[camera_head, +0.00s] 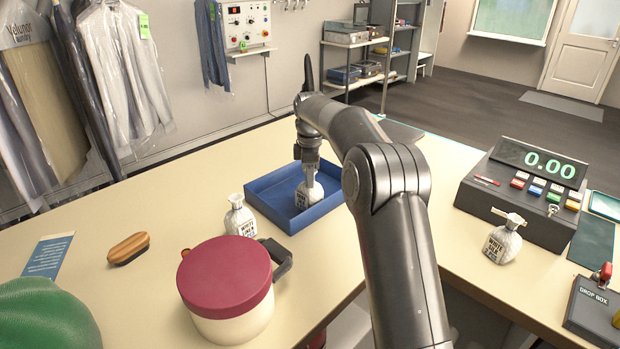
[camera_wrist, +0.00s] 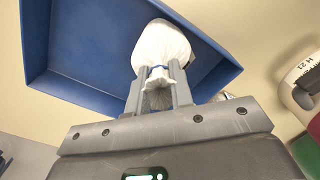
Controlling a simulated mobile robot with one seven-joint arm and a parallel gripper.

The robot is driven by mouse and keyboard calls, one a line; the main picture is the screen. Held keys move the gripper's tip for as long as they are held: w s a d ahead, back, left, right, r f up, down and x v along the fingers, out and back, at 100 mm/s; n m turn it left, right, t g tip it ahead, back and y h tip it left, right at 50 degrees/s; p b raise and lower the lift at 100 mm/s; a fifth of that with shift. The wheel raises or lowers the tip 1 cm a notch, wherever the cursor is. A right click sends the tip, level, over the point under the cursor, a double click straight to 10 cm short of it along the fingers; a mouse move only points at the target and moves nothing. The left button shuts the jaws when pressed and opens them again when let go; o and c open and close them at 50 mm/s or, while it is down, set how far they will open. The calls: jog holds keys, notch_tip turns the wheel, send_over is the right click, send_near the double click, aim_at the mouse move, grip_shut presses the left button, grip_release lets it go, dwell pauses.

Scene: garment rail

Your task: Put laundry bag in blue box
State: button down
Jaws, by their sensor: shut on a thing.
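The blue box (camera_head: 270,215) is an open, shallow tray on the counter, left of my arm. My gripper (camera_head: 311,180) points down into it and is shut on the neck of a small white laundry bag (camera_head: 308,195) with dark print. The bag is inside the box's walls; whether it touches the floor is unclear. In the wrist view, the fingers (camera_wrist: 158,82) pinch the bag's neck at a blue tie, and the white bag (camera_wrist: 163,44) shows against the blue box (camera_wrist: 90,75). Similar white bags stand left of the box (camera_head: 240,217) and by the register (camera_head: 502,241).
A cream canister with a dark red lid (camera_head: 226,285) stands in front of the box. A wooden brush (camera_head: 128,248), a blue card (camera_head: 48,256) and a green bundle (camera_head: 45,316) lie left. A cash register (camera_head: 525,190) and a drop box device (camera_head: 596,308) are right.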

jog(key=shift+f, duration=0.3)
jog(key=c, duration=1.3)
grip_release()
jog(key=shift+f, duration=0.1)
